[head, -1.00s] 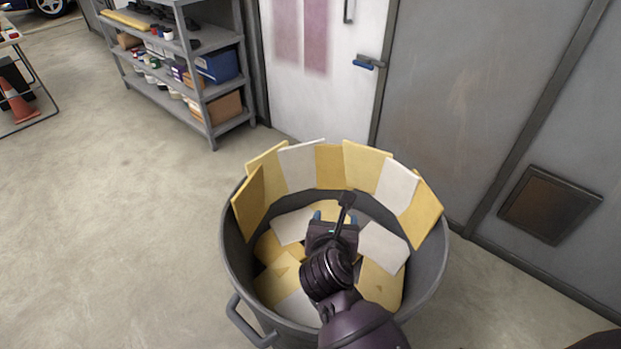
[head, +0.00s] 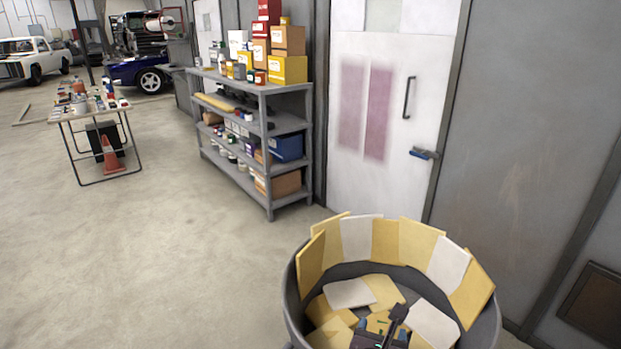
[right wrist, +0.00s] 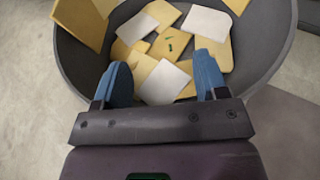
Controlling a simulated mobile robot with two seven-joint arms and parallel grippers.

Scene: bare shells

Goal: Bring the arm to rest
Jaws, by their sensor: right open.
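My right gripper (head: 382,329) shows at the bottom of the head view, over a round grey bin (head: 293,301). In the right wrist view its two blue fingers (right wrist: 166,80) are spread wide with nothing between them. Below them lie yellow and white pieces in the bin (right wrist: 75,65). Whether the fingertips touch any piece I cannot tell. Most of my right arm is out of the head view. My left gripper is in neither view.
Yellow and white panels (head: 386,240) stand along the bin's far rim. Behind are a white door (head: 385,180) and a loaded grey shelf (head: 270,178). A table (head: 90,108) with an orange cone (head: 110,155) stands far left. The floor (head: 150,260) left of the bin is clear.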

